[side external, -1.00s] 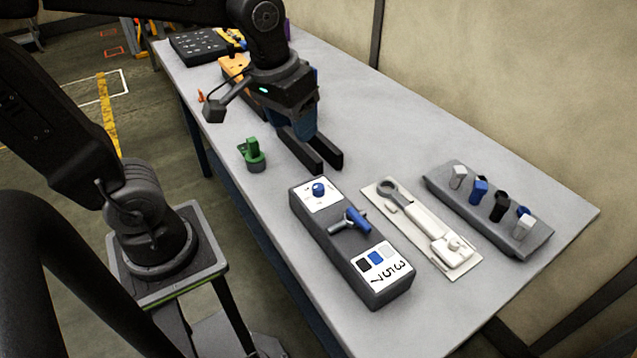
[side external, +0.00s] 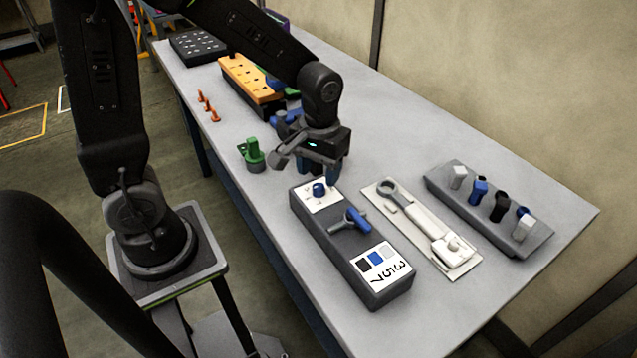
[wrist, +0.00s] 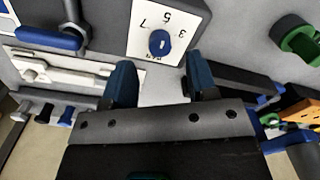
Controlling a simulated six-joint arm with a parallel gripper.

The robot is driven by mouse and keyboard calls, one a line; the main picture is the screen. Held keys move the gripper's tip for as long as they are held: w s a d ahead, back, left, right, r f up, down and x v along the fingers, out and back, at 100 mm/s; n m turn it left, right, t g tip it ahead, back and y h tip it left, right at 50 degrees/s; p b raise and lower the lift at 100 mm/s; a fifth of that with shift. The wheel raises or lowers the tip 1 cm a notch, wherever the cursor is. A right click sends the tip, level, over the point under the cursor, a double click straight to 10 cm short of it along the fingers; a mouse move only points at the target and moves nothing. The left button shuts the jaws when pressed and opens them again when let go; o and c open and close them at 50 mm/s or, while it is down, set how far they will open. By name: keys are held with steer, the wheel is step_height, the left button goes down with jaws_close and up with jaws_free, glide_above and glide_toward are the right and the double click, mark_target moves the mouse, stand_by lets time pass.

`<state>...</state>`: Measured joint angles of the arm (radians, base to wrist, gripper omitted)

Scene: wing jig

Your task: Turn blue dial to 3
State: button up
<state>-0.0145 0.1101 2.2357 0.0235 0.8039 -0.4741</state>
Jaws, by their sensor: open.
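The blue dial (side external: 319,189) sits on a white plate at the far end of a dark grey box (side external: 335,240). In the wrist view the blue dial (wrist: 159,42) has a light pointer line, and the digits 3, 5 and 7 are printed around it. Its exact setting is too small to tell. My gripper (side external: 322,172) is above the table just beyond the dial end of the box. In the wrist view my gripper (wrist: 160,75) is open, with its two blue-dark fingers apart, empty, and the dial just past the gap between their tips.
A white wrench tray (side external: 420,228) and a grey peg block (side external: 490,208) lie to the right. A green part (side external: 252,155) stands left. An orange block (side external: 250,78) lies behind.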

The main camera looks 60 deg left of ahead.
mark_target(318, 186)
steer(key=shift+f, duration=2.05)
steer(key=shift+c, duration=0.2)
steer(key=c, duration=0.9)
